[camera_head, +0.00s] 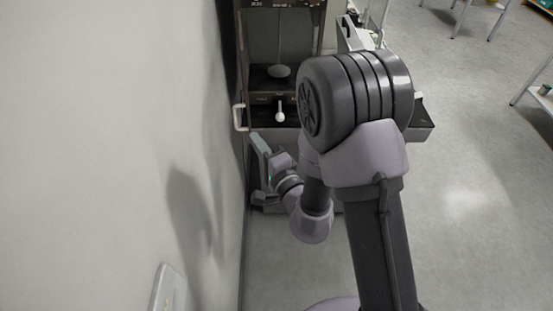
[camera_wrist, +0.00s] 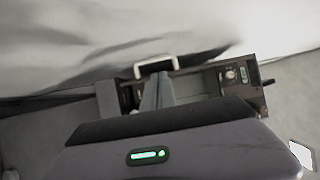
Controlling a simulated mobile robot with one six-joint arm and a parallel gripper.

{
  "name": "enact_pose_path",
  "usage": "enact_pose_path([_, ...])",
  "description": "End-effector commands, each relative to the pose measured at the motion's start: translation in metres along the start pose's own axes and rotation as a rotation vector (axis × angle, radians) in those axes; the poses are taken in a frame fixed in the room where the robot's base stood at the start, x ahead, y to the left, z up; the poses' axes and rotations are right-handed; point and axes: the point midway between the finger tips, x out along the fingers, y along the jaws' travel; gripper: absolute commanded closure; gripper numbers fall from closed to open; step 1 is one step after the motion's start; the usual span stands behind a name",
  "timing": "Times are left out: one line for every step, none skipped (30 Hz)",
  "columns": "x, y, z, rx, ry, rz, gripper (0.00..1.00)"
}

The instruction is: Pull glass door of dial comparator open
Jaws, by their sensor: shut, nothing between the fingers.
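The dial comparator (camera_head: 247,62) is a dark cabinet at the top of the head view, left of my arm. Its glass front (camera_head: 290,35) shows a grey interior with a round pale pan low inside. A white bracket-shaped handle (camera_head: 240,117) sticks out at its lower left; I cannot tell whether it belongs to the glass door. In the wrist view the handle (camera_wrist: 156,66) shows just beyond my fingertips. My gripper (camera_head: 257,140) is shut and empty, below and right of the handle; contact is not clear. It also shows in the wrist view (camera_wrist: 156,85).
A white-knobbed lever (camera_head: 280,116) stands on the front of the dark base. A pale wall (camera_head: 120,120) runs close along the left. Open grey floor (camera_head: 470,200) lies to the right. A dark panel with a dial (camera_wrist: 235,75) shows in the wrist view.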

Motion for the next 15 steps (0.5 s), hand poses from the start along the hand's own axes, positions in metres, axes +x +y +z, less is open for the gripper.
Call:
enact_pose_path([-0.016,0.003,-0.001,0.002,0.003,0.003,1.0])
enact_pose_path([-0.025,0.003,-0.001,0.002,0.002,0.003,1.0])
enact_pose_path([-0.036,-0.001,-0.001,0.003,0.001,0.006,1.0])
enact_pose_path([-0.041,-0.006,0.001,0.0,-0.004,0.007,1.0])
enact_pose_path([-0.047,-0.009,0.001,-0.001,-0.005,0.007,1.0])
enact_pose_path([-0.054,-0.01,0.001,0.002,-0.003,0.007,1.0])
enact_pose_path([-0.06,-0.01,0.0,0.005,0.001,0.01,1.0])
enact_pose_path([-0.064,-0.009,0.0,0.004,0.001,0.007,1.0])
enact_pose_path([-0.069,-0.008,0.001,0.0,-0.004,0.0,1.0])
enact_pose_path([-0.072,-0.007,0.001,-0.002,-0.006,-0.002,1.0])
enact_pose_path([-0.075,-0.006,0.001,-0.002,-0.006,-0.002,1.0])
enact_pose_path([-0.079,-0.006,0.001,-0.002,-0.004,-0.003,1.0])
enact_pose_path([-0.081,-0.005,0.0,-0.001,-0.003,-0.002,1.0])
enact_pose_path([-0.083,-0.004,0.0,0.0,-0.002,-0.001,1.0])
enact_pose_path([-0.085,-0.003,0.0,0.0,-0.001,0.0,1.0])
